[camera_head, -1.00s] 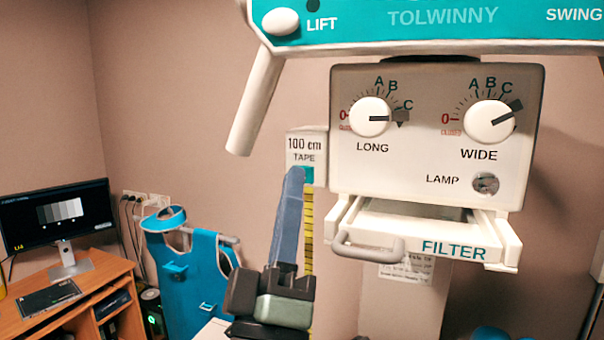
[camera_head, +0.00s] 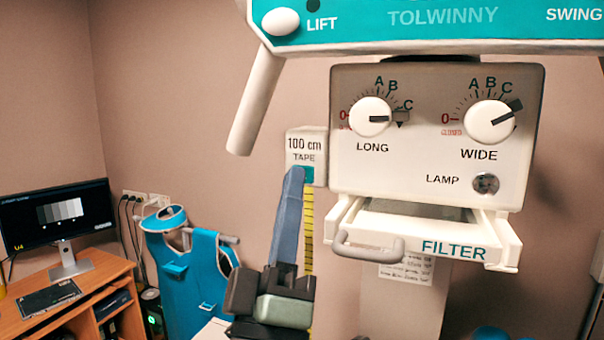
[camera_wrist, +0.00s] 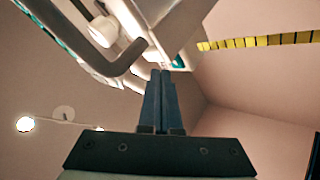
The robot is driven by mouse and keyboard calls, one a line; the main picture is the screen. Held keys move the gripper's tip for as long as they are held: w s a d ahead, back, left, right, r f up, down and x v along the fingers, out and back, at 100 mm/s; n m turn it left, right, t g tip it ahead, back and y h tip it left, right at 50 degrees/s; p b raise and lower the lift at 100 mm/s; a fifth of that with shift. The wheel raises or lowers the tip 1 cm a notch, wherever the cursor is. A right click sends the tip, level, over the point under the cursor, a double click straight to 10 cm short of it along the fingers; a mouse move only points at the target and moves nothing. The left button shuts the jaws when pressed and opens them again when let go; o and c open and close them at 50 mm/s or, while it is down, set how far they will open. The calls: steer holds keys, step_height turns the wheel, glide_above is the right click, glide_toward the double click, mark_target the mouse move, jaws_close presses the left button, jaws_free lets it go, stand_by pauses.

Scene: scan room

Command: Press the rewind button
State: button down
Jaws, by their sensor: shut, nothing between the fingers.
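The tape box (camera_head: 306,145), a white housing marked "100 cm TAPE", is left of the control panel. A small teal patch (camera_head: 308,174) low on its front appears to be the rewind button; its left part is hidden behind my fingertips. My gripper (camera_head: 295,170) is shut and empty, with its blue-grey fingers pointing up at that patch. In the wrist view the shut fingertips (camera_wrist: 160,73) end just beside a teal spot (camera_wrist: 179,62). I cannot tell whether they touch it. The yellow tape (camera_head: 308,230) hangs down from the box, behind my fingers.
The control panel (camera_head: 435,135) with two knobs is right of the box. The filter tray (camera_head: 430,232) and its grey handle (camera_head: 368,247) stick out close to the right of my gripper. A slanted white handle (camera_head: 255,100) is at upper left. Bare wall lies behind.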

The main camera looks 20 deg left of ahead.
steer(key=shift+w, duration=0.1)
steer(key=shift+w, duration=0.35)
